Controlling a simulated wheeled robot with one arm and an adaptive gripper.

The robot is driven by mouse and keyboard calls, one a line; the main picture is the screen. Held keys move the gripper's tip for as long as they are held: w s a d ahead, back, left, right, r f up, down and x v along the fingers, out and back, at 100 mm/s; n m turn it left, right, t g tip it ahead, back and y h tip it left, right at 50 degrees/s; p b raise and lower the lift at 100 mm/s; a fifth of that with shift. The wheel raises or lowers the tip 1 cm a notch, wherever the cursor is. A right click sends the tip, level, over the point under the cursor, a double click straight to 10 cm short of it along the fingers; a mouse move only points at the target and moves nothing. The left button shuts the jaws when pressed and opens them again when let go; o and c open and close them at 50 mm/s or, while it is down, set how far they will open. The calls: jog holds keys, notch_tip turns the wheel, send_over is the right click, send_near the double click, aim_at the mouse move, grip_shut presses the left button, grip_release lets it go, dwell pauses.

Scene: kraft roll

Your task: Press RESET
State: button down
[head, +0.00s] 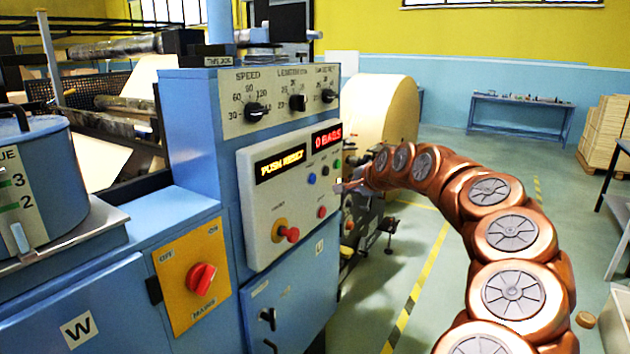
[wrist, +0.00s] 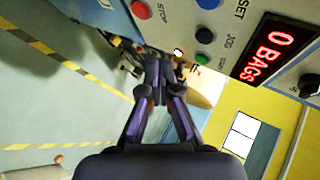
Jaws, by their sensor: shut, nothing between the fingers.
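The control panel (head: 290,190) faces the aisle, with an amber display (head: 280,164) reading PUSH RESET. The blue button (head: 311,178) sits below the displays; in the wrist view the blue button (wrist: 208,3) is at the top edge, beside a partly cut-off label ending in SET. My gripper (head: 343,187) is at the panel's right edge, to the right of the blue button. In the wrist view my gripper (wrist: 158,62) has its fingers together and empty, apart from the buttons. I cannot tell its exact distance from the panel.
Close by are a black button (wrist: 204,35), a green button (wrist: 200,58) and a red STOP button (wrist: 140,9). A red mushroom knob (head: 292,234) protrudes lower left. A paper roll (head: 388,108) stands behind. The floor aisle to the right is open.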

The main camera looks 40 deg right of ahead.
aim_at(313, 179)
jog(key=shift+s+d+f, duration=0.1)
jog(key=shift+d+f, duration=0.05)
jog(key=shift+d, duration=0.35)
jog(key=shift+a, duration=0.1)
jog(key=w+a+p, duration=0.2)
jog(key=w+p, duration=0.2)
jog(key=w, duration=0.4)
jog(key=shift+w+a, duration=0.25)
jog(key=shift+w, duration=0.15)
dwell(1.3)
jog(key=shift+w+a, duration=0.15)
jog(key=shift+w, duration=0.1)
